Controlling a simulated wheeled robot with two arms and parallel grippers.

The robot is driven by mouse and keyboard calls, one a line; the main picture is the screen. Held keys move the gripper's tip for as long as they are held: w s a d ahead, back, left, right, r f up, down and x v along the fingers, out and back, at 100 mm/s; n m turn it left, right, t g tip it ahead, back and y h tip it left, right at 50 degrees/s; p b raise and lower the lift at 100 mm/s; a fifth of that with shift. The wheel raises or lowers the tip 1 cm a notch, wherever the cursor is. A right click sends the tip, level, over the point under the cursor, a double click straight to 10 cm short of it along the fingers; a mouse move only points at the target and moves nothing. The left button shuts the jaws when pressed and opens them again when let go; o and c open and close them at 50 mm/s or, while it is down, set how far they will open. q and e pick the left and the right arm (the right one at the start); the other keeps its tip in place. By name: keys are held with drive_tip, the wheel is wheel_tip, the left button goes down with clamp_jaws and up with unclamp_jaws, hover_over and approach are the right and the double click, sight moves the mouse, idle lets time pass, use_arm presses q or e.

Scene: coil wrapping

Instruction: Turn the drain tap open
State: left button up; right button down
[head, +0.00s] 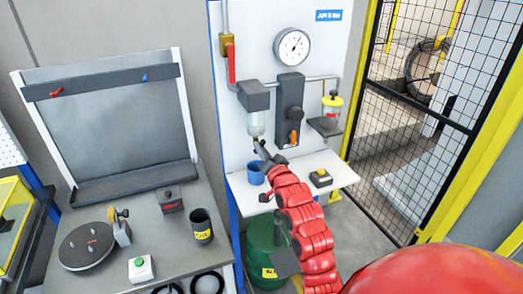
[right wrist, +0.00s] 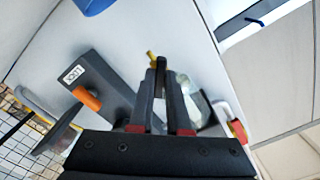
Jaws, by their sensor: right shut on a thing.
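The clear filter bowl (head: 255,123) hangs under a dark grey block on the white panel. The drain tap is at its lower end, small and mostly hidden by my gripper. A yellow end of the tap (right wrist: 151,56) shows past the fingertips in the right wrist view. My right gripper (head: 260,148) is just below the bowl, with its fingers shut on the tap's dark lever (right wrist: 161,68). The bowl (right wrist: 187,88) is beside the fingers in the wrist view. The tap's exact angle is hard to tell. My left gripper is out of view.
A blue cup (head: 256,172) and a yellow button box (head: 320,177) stand on the white shelf. A grey regulator with an orange knob (head: 294,138) and a yellow-topped lubricator (head: 332,103) are right of the bowl. A red valve handle (head: 232,62) is above left.

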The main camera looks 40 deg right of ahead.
drive_tip(key=shift+n+b, duration=4)
drive_tip(key=shift+b, duration=1.55)
drive_tip(key=c, duration=0.9)
unclamp_jaws()
drive_tip(key=shift+s, duration=0.1)
